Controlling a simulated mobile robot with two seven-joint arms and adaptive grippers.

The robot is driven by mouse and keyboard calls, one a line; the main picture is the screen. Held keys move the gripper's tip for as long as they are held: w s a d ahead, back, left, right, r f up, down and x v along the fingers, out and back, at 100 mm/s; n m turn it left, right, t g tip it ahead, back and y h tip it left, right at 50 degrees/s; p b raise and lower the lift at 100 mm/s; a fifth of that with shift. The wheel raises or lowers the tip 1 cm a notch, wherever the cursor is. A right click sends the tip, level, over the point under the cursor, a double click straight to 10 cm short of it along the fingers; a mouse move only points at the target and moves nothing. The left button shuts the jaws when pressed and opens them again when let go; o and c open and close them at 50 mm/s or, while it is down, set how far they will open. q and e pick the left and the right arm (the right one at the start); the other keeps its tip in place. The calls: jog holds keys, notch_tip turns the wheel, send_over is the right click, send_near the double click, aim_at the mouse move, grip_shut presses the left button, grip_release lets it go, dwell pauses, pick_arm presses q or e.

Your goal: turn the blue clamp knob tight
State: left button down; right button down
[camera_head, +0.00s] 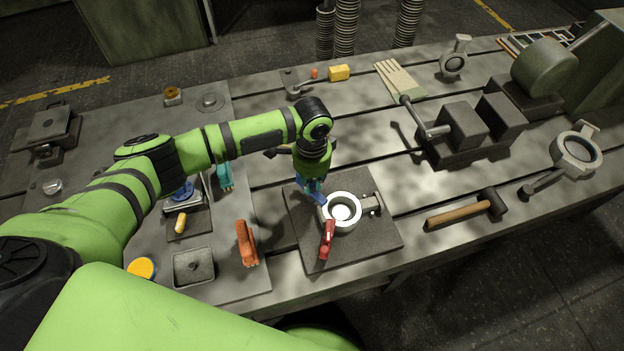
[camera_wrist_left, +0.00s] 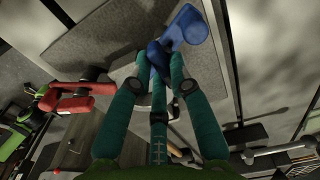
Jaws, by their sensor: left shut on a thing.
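A blue clamp knob (camera_head: 317,196) stands at the left edge of a pale round casting (camera_head: 355,224) on a dark square plate (camera_head: 375,246). My left gripper (camera_head: 313,185) reaches down from above and is shut on the knob. In the left wrist view, the teal fingers (camera_wrist_left: 161,62) close around the blue knob's lower part (camera_wrist_left: 158,54). Its broad lobe (camera_wrist_left: 188,27) sticks out beyond the fingertips. A red clamp (camera_head: 327,241) is at the casting's near side. The fingers partly hide the knob. My right gripper is not in view.
An orange tool (camera_head: 247,243) and a small grey tray (camera_head: 193,267) lie to the left. A hammer (camera_head: 465,211) lies to the right. A dark vise-like block (camera_head: 463,126) stands behind it. The bench is open between plate and hammer.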

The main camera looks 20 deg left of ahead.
pick_arm(q)
jog(key=m+p, duration=0.2)
jog(key=m, duration=0.2)
jog(key=shift+r, duration=0.1)
jog(key=m+p, duration=0.1)
jog(key=m, duration=0.4)
jog(key=shift+a+m, duration=0.15)
jog(key=shift+m, duration=0.25)
jog(key=m, duration=0.5)
jog(key=shift+a, duration=0.1)
jog(key=m, duration=0.7)
jog(key=shift+w+b, duration=0.15)
jog(key=shift+b, duration=0.25)
jog(key=c, duration=1.1)
grip_release()
jog(key=shift+c, duration=0.2)
jog(key=shift+a, duration=0.1)
jog(key=shift+r, duration=3.95)
